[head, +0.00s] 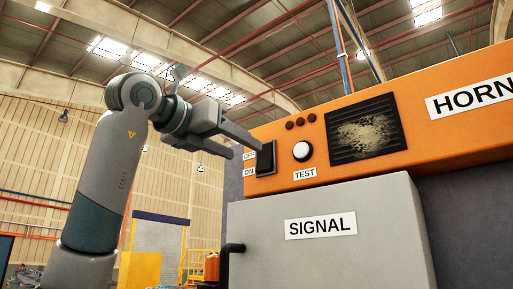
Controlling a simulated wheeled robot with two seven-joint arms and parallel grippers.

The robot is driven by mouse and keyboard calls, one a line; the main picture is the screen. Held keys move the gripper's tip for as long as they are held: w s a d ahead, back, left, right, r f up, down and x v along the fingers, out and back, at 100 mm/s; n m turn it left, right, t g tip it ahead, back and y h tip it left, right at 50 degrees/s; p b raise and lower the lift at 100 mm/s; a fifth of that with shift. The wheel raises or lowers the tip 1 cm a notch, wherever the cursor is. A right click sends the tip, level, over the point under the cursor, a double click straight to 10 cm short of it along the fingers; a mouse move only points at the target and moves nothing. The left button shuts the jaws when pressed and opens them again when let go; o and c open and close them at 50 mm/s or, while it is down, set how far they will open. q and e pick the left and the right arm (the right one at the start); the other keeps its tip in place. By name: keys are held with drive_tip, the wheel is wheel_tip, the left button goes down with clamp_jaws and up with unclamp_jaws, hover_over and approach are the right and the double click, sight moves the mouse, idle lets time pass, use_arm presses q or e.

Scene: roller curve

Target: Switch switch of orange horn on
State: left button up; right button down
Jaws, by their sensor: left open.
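The orange horn panel (420,128) fills the right side, with a "HORN" label at its upper right. Its switch is a dark rocker (266,158) near the panel's left end. An "OFF" label (249,155) stands beside its upper part and an "ON" label (249,172) beside its lower part. I cannot tell which way the rocker is tilted. My left gripper (245,149) is open and empty, its fingers pointing right and down. Its upper fingertip is close to the top of the switch in the picture; contact cannot be told. My right gripper is not in view.
A white "TEST" button (302,151) and a dark speaker grille (366,129) sit right of the switch. A grey "SIGNAL" box (390,235) juts out below the panel. Blue and orange pipes (342,45) rise behind. Left of the panel is open hall.

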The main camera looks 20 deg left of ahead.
sight(263, 159)
use_arm(q)
drive_tip(key=p+x, duration=0.3)
drive_tip(key=x, duration=0.3)
drive_tip(key=shift+w+r, duration=0.1)
drive_tip(key=shift+w, duration=0.05)
drive_tip(key=shift+w+d, duration=0.2)
drive_tip(key=shift+w, duration=0.25)
drive_tip(key=shift+c, duration=0.7)
